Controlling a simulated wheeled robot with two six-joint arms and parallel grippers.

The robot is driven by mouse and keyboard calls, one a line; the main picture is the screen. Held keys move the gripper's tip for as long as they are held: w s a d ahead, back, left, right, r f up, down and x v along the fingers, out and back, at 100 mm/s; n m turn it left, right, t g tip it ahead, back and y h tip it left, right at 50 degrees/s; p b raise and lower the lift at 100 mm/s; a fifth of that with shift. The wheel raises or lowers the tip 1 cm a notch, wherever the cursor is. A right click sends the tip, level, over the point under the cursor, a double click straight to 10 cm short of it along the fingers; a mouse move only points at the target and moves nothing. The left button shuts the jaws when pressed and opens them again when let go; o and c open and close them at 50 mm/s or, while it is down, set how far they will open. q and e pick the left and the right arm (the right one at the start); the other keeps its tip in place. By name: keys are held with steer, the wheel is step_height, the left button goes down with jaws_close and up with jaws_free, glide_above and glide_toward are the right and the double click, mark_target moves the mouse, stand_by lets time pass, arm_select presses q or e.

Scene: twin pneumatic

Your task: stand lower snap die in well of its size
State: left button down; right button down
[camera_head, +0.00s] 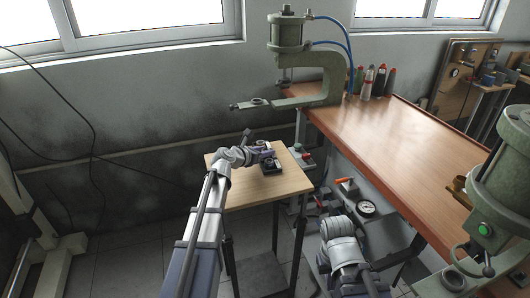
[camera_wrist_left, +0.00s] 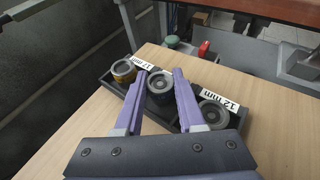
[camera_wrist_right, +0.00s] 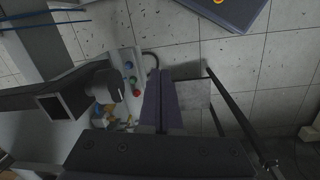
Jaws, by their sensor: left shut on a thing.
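A black tray (camera_wrist_left: 105,80) with labelled wells lies on the small wooden table; it also shows in the head view (camera_head: 271,170). My left gripper (camera_wrist_left: 160,80) is shut on a dark round die (camera_wrist_left: 160,92) at the tray's middle. I cannot tell whether that die is seated in a well or just above it. A die with a brass-coloured side (camera_wrist_left: 124,71) stands by the 17 mm label (camera_wrist_left: 142,62). A grey die (camera_wrist_left: 213,114) stands by the 12 mm label (camera_wrist_left: 220,98). My right gripper (camera_wrist_right: 160,78) is shut and empty, away from the tray.
The small wooden table (camera_head: 235,195) has bare top around the tray. A green C-frame press (camera_head: 325,82) stands behind it, on the long workbench (camera_head: 405,130). Another press (camera_head: 505,185) is at the right. A pressure gauge (camera_head: 367,208) sits low near my right arm.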

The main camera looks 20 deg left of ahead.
arm_select(q)
steer(key=c, duration=0.5)
jaws_free()
steer(key=shift+s+d+f, duration=0.1)
steer(key=shift+s+f, duration=0.2)
steer(key=shift+f, duration=0.1)
steer(key=shift+w+r+p, duration=0.1)
steer(key=shift+r+p, duration=0.45)
steer(key=shift+p, duration=0.1)
steer(key=p+v, duration=0.1)
steer(key=v, duration=0.3)
steer(key=p+v, duration=0.2)
steer(key=v, duration=0.1)
steer(key=p+v, duration=0.1)
steer(key=v, duration=0.3)
steer(key=shift+a+r+p, duration=0.15)
steer(key=shift+a+p, duration=0.15)
steer(key=shift+a, duration=0.05)
